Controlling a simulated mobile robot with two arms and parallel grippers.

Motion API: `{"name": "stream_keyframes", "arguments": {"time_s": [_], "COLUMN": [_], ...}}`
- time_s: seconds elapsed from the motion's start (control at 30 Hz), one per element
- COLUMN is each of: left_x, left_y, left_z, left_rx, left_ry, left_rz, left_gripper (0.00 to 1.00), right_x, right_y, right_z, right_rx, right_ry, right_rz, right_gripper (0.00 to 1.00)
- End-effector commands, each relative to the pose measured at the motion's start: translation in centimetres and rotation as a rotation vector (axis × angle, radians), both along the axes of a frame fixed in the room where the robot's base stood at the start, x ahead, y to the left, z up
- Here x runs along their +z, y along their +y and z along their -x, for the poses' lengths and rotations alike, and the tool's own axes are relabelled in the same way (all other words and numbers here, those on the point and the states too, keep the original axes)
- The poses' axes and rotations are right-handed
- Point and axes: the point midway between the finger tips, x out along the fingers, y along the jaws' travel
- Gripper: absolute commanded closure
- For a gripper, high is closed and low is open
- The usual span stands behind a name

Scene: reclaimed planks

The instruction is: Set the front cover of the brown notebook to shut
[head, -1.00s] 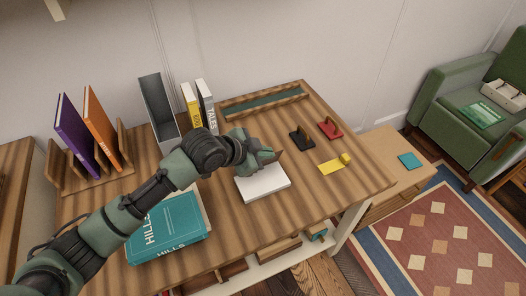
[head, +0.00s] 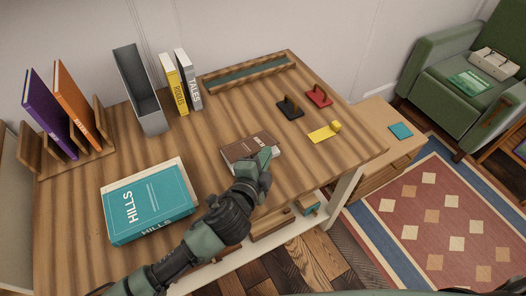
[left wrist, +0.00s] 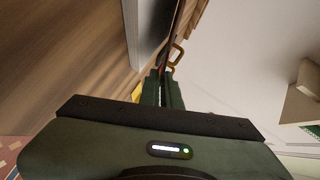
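The brown notebook (head: 243,148) lies on the plank desk in the head view. Its brown front cover now lies over the white pages, with lettering on top, and looks flat or nearly so. My left gripper (head: 267,153) is at the notebook's front right part, its tips over or against the cover; whether they touch is unclear. The hand hides part of the notebook's front edge. My right gripper is not in view.
A thick teal book (head: 150,199) lies left of the notebook. Upright books (head: 174,84) and a grey file holder (head: 138,88) stand at the back.

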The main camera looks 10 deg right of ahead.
Motion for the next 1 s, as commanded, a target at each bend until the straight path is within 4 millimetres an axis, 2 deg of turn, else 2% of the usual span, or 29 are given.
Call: {"name": "stream_keyframes", "arguments": {"time_s": [0.03, 0.3, 0.87, 0.9, 0.93, 1.0], "left_x": [-0.9, -2.1, -2.4, -2.4, -2.4, -2.3], "left_y": [0.0, -0.1, 0.0, 0.0, 0.0, 0.0], "left_z": [0.3, 0.5, 0.6, 0.6, 0.6, 0.5], "left_rx": [0.0, 0.002, 0.004, 0.004, 0.004, 0.003], "left_ry": [0.01, 0.013, 0.016, 0.016, 0.014, 0.013], "left_rz": [0.0, -0.002, -0.003, -0.003, -0.003, -0.003], "left_gripper": [1.0, 1.0, 1.0, 0.84, 0.76, 0.75], "right_x": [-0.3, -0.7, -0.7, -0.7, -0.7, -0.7], "right_y": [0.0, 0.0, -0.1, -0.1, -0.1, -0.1], "right_z": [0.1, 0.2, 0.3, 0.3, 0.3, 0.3], "right_rx": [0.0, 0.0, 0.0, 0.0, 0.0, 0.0], "right_ry": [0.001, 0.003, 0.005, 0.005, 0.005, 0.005], "right_rz": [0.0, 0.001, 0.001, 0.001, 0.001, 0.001], "right_gripper": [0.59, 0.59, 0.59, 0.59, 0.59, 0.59]}}
